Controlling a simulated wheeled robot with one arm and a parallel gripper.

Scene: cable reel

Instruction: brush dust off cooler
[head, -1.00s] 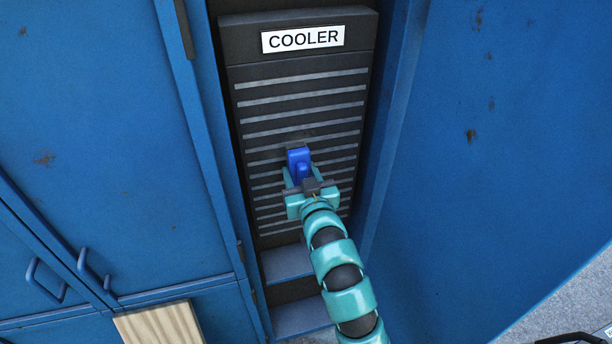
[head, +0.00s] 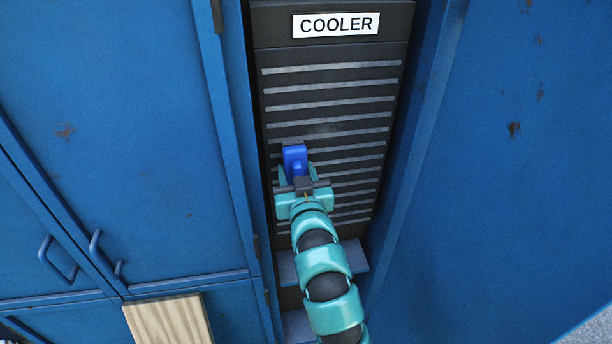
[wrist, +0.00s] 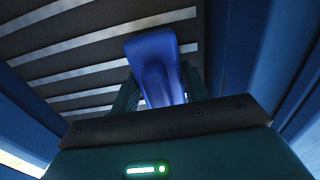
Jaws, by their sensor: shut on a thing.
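The cooler (head: 330,55) is a tall black unit with pale horizontal slats and a white COOLER label, set in a recess of the blue cabinet. My teal gripper (head: 298,172) is in front of its slats, left of their middle. It is shut on a blue brush handle (head: 295,157), which points toward the slats. The brush also shows in the wrist view (wrist: 157,68), with the slats behind it. A dark grey edge, perhaps the bristle end, shows above the handle; I cannot tell for certain whether it touches the slats. A faint pale smudge lies on the slats to the right.
Blue cabinet doors with handles (head: 57,260) are on the left, and a blue panel (head: 520,180) is on the right. Their edges flank the recess closely. A grey ledge (head: 352,256) juts out below the slats. A wooden board (head: 170,320) is at lower left.

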